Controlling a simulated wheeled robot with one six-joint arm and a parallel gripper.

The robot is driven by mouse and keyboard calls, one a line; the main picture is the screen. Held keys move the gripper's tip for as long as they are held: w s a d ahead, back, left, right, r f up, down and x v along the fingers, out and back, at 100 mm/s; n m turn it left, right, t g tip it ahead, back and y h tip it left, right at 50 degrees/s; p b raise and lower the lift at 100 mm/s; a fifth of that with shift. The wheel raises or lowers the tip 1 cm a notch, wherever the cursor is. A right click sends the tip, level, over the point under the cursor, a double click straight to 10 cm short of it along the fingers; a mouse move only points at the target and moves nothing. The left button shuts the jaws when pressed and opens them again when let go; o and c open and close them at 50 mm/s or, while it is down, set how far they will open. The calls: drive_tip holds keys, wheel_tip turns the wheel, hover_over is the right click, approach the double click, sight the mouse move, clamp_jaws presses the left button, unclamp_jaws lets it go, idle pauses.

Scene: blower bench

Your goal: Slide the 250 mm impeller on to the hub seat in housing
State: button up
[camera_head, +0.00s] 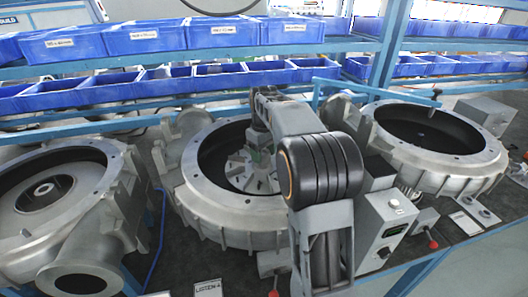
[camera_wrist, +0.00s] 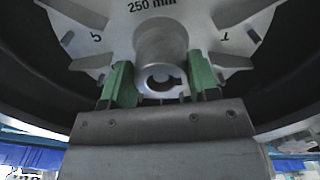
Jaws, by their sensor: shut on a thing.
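The 250 mm impeller (camera_wrist: 110,42) is a silver wheel with radial vanes and a central hub. Its face is marked "250 mm" in the wrist view. My gripper (camera_wrist: 160,82) is shut on the impeller's hub (camera_wrist: 160,48), with one green finger on each side. In the head view the impeller (camera_head: 235,170) is inside the opening of the middle grey housing (camera_head: 207,202), and my gripper (camera_head: 262,160) reaches down into it. The dark housing wall (camera_wrist: 40,80) curves around the impeller in the wrist view. The hub seat is hidden, so I cannot tell whether the impeller touches it.
A left housing (camera_head: 95,180) and a right housing (camera_head: 455,155) flank the middle one. A grey control box (camera_head: 390,217) stands just right of the middle housing. Blue bins (camera_head: 145,37) line the shelves behind. A label card (camera_head: 208,287) lies in front.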

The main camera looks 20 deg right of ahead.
drive_tip(key=shift+f+b, duration=0.5)
drive_tip(key=shift+f, duration=0.35)
idle(1.0)
drive_tip(key=o, duration=1)
wheel_tip(320, 180, up, 14)
drive_tip(key=shift+f+p, duration=0.1)
drive_tip(key=shift+p, duration=0.25)
